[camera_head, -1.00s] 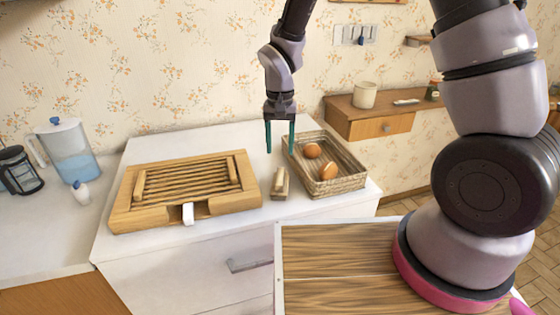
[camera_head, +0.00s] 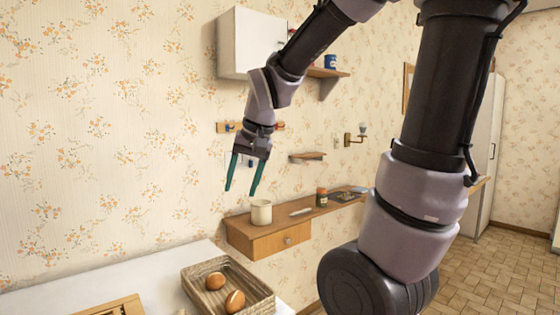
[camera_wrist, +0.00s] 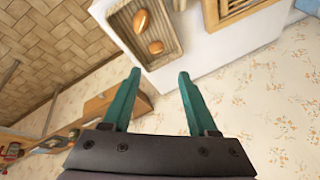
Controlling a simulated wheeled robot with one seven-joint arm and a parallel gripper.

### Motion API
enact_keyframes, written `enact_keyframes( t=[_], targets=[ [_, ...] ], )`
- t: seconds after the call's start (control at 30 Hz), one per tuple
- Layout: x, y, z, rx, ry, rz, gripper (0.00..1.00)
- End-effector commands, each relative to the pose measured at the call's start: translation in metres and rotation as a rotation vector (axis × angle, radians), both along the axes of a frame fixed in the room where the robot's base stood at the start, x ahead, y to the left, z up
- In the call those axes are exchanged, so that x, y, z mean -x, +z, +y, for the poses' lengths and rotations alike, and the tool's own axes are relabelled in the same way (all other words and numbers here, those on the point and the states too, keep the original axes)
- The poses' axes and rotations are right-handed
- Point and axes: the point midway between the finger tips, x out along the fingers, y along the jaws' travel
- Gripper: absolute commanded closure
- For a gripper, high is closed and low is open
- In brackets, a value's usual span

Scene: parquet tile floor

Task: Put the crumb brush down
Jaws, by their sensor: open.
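My gripper (camera_head: 241,192) is open and empty, raised in front of the wallpapered wall, above and behind the basket. In the wrist view its two teal fingers (camera_wrist: 160,74) are apart with nothing between them. What looks like the wooden crumb brush (camera_wrist: 180,5) lies on the white counter between the basket and the slatted wooden board, at the top edge of the wrist view and mostly cut off. In the head view only a sliver may show at the bottom edge.
A wicker basket (camera_head: 268,297) with two brown eggs or rolls stands on the white counter (camera_head: 150,275). The slatted board (camera_wrist: 236,12) is beside it. A wooden wall shelf (camera_head: 262,243) holds a cream cup (camera_head: 261,212) and a small jar. A white cabinet (camera_head: 252,42) hangs above.

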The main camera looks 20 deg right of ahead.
Motion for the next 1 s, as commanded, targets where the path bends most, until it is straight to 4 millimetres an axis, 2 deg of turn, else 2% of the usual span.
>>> enact_keyframes(
  t=[0.03,0.13,0.3,0.4,1.0],
  targets=[
    [0.013,0.016,-0.015,-0.012,-0.022,-0.045,0.41],
    [0.038,0.038,-0.035,-0.028,-0.047,-0.116,0.41],
    [0.071,0.058,-0.055,-0.037,-0.072,-0.205,0.41],
    [0.082,0.063,-0.060,-0.037,-0.079,-0.235,0.41],
    [0.086,0.064,-0.061,-0.037,-0.080,-0.245,0.41]
  ],
)
